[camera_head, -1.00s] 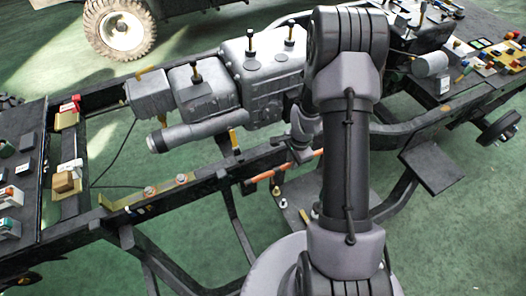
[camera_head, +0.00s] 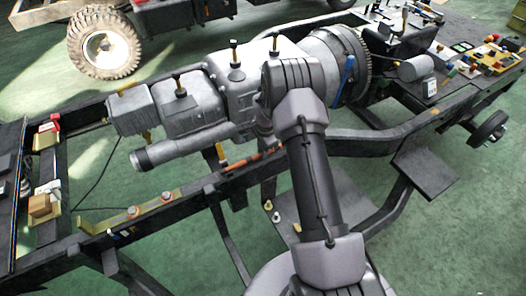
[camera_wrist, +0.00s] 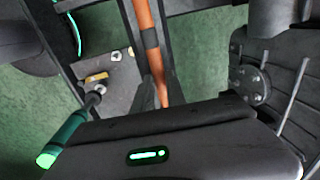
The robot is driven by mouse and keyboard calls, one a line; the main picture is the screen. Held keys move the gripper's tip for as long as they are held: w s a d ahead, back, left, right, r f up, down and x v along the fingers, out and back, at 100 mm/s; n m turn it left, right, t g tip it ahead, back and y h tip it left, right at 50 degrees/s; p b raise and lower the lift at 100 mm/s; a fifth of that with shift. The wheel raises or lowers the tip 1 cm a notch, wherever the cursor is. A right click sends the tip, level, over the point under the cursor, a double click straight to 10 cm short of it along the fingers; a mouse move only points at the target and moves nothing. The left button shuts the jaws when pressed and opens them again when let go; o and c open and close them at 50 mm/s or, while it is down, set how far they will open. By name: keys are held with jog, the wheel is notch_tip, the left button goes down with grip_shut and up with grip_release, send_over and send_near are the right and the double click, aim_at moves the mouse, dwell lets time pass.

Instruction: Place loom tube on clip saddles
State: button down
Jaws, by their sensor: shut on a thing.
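The loom tube is an orange tube with a dark band. It shows in the wrist view (camera_wrist: 143,15) and, partly behind my arm, in the head view (camera_head: 240,164). My gripper (camera_wrist: 161,97) is shut on it; the tube runs between the two dark fingers and out of the top of the wrist view. In the head view my gripper is mostly hidden behind my arm. An olive strip (camera_head: 110,224) on the near chassis rail carries small grey-and-orange fittings (camera_head: 133,212); I cannot tell whether these are the clip saddles. The tube is apart from them.
A grey engine and gearbox (camera_head: 215,98) fills the middle of the chassis, with a grey cylinder (camera_head: 180,147) along its near side. The near rail (camera_head: 185,202) runs below the tube. A dark cable (camera_head: 95,180) hangs at left. A panel with small parts (camera_head: 480,60) is at right.

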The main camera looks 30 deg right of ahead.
jog(key=c, duration=1.3)
grip_release()
jog(key=shift+f, duration=0.15)
jog(key=shift+c, duration=0.2)
jog(key=s+a+r+n+t+p, duration=0.1)
jog(key=s+a+r+p, duration=0.1)
jog(key=r, duration=1)
jog(key=s+a+r+n+p, duration=0.1)
jog(key=a+r+n+p, duration=0.15)
jog(key=r, duration=1.05)
jog(key=s+a+r+n+t, duration=0.1)
jog(key=s+a+r+n, duration=0.1)
jog(key=s+a+r, duration=0.3)
jog(key=s+a+r+n+t, duration=0.1)
jog(key=s+a+r, duration=0.25)
jog(key=r, duration=0.35)
jog(key=s+a+r+n+y, duration=0.1)
jog(key=s+a+r+n, duration=0.1)
jog(key=s, duration=0.7)
jog(key=s+a+r+n+t+y, duration=0.1)
jog(key=s+a+n, duration=0.3)
jog(key=s, duration=0.6)
jog(key=shift+s+a+r+n+t, duration=0.3)
jog(key=shift+a+r+n, duration=0.05)
jog(key=shift+a+r, duration=0.3)
